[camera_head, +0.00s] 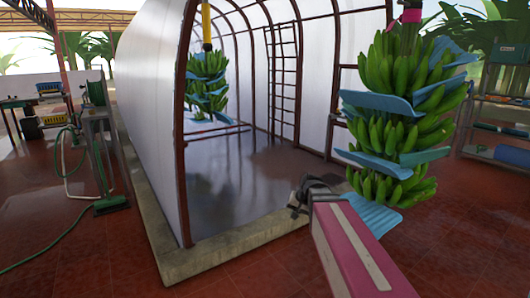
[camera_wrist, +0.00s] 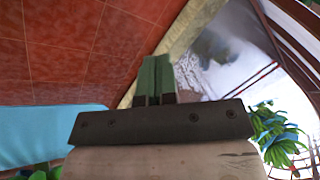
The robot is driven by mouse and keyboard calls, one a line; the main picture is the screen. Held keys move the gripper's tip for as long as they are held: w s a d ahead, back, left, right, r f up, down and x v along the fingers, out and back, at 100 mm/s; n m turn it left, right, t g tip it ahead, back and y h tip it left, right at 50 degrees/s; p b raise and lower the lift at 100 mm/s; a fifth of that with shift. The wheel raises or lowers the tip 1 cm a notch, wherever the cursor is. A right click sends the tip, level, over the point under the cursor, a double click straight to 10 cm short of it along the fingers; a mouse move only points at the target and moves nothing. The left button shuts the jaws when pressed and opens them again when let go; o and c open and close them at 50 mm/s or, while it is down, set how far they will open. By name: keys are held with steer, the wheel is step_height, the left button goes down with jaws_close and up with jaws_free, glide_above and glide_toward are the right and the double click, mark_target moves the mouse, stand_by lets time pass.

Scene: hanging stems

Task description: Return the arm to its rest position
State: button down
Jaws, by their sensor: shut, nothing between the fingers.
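My gripper (camera_wrist: 155,82) is shut and empty in the wrist view, its green fingers side by side over red tiles and a pale curb. In the head view my pink arm reaches up from the bottom edge, with the dark gripper (camera_head: 311,192) at its far end, left of a hanging banana bunch (camera_head: 385,135). The bunch has blue sheets between its tiers. In the wrist view a blue sheet (camera_wrist: 40,135) lies at the left, and green bananas (camera_wrist: 280,135) show at the right.
An arched tunnel (camera_head: 150,90) with a concrete curb (camera_head: 155,240) stands at centre left. Another bunch (camera_head: 207,85) hangs inside it. A shelf (camera_head: 497,100) stands at the right, a hose reel (camera_head: 96,92) at the left. Red floor at the lower left is mostly clear.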

steer(key=s+d+f+n+g+h, duration=0.1)
steer(key=s+d+f, duration=0.2)
steer(key=s+f, duration=0.3)
steer(key=s+d+f+n+g+h, duration=0.1)
steer(key=s+d+f+h, duration=0.1)
steer(key=s+f, duration=0.4)
steer(key=shift+s+d+f+g+h, duration=0.35)
steer(key=shift+s+d, duration=0.2)
steer(key=shift+d, duration=0.35)
